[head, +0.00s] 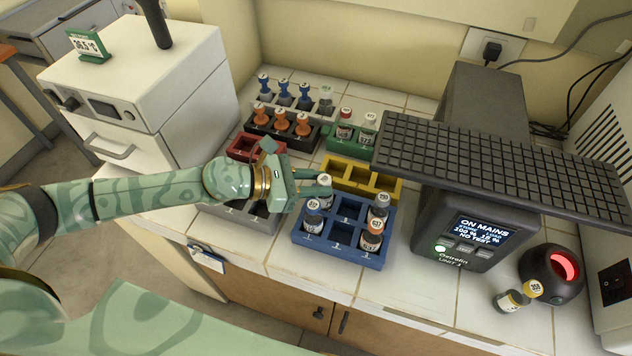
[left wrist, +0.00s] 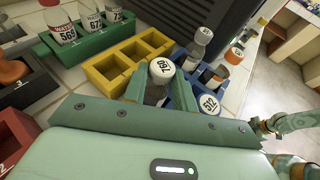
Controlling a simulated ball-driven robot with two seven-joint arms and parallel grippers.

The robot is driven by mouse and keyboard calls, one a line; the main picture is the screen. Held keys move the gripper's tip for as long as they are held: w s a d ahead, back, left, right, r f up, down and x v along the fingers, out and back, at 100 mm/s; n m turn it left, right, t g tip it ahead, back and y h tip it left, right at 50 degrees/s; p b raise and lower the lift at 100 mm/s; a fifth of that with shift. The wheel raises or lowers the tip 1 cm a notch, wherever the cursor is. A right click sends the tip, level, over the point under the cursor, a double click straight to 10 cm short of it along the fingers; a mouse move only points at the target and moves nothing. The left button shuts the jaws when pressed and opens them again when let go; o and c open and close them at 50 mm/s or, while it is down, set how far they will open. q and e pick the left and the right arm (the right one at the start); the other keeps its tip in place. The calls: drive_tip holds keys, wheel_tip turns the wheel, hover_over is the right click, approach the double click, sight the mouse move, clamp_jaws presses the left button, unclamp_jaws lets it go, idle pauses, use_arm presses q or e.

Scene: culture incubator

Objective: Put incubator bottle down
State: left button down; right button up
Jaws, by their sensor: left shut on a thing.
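My left gripper (head: 312,187) is shut on a white-capped bottle (head: 324,182) at the back left of the blue rack (head: 312,243). The gripper's fingers hide much of the bottle. In the left wrist view the held bottle (left wrist: 157,90) stands between the fingers, its cap towards the camera. I cannot tell whether its base rests in the compartment. Other bottles in the blue rack are one at front left (head: 313,208), one at back right (head: 378,206) and an orange-capped one at front right (head: 371,236).
A yellow rack (head: 335,177) with empty compartments lies just behind the blue rack. Green (head: 357,148), red and black racks stand further back.

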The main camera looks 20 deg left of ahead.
use_arm(q)
drive_tip(key=shift+f, duration=0.1)
drive_tip(key=c, duration=1.4)
unclamp_jaws()
drive_tip(key=shift+r, duration=0.2)
drive_tip(key=b+v, duration=0.3)
drive_tip(key=v, duration=0.9)
drive_tip(key=shift+d, duration=0.1)
